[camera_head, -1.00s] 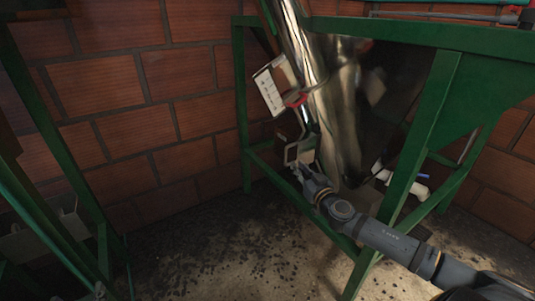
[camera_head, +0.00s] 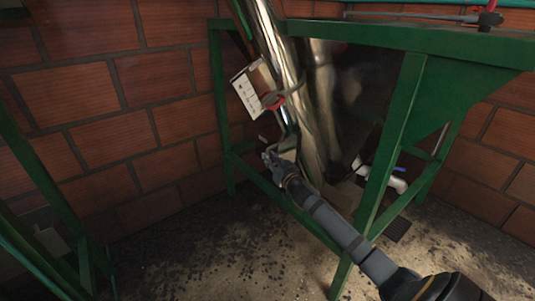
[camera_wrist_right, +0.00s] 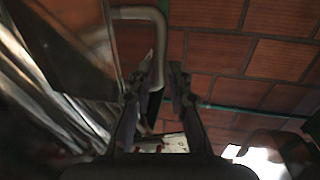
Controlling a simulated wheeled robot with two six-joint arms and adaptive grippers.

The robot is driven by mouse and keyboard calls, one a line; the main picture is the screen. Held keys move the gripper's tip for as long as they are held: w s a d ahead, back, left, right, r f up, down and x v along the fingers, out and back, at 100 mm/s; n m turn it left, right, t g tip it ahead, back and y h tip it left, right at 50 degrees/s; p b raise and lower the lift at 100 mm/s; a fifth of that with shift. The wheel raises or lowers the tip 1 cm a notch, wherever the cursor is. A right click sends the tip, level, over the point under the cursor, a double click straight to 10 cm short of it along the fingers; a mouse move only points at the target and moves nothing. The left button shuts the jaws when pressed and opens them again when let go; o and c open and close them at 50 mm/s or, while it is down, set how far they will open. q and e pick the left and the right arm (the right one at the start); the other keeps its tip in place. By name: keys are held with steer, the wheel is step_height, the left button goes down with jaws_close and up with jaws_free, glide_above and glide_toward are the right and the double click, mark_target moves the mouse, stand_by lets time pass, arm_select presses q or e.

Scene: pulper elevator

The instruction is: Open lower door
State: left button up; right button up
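The shiny metal elevator tube (camera_head: 283,65) slopes down inside the green frame in the head view. Low on it is a bent metal handle (camera_head: 289,146), which I take to be the lower door's; the door panel itself is hard to make out. My right gripper (camera_head: 269,157) is at this handle, with its fingers apart. In the right wrist view a bent metal rod (camera_wrist_right: 140,13) curves down to the fingertips of the right gripper (camera_wrist_right: 164,68). It appears to run between them; I cannot tell whether they touch it. My left gripper is not in view.
Green frame legs (camera_head: 394,140) stand around the tube. A white pipe with a blue valve (camera_head: 392,181) is at right. Brick walls (camera_head: 172,82) enclose the corner.

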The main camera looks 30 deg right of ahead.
steer(key=shift+w+d, duration=0.15)
steer(key=shift+w, duration=1.1)
jaws_close()
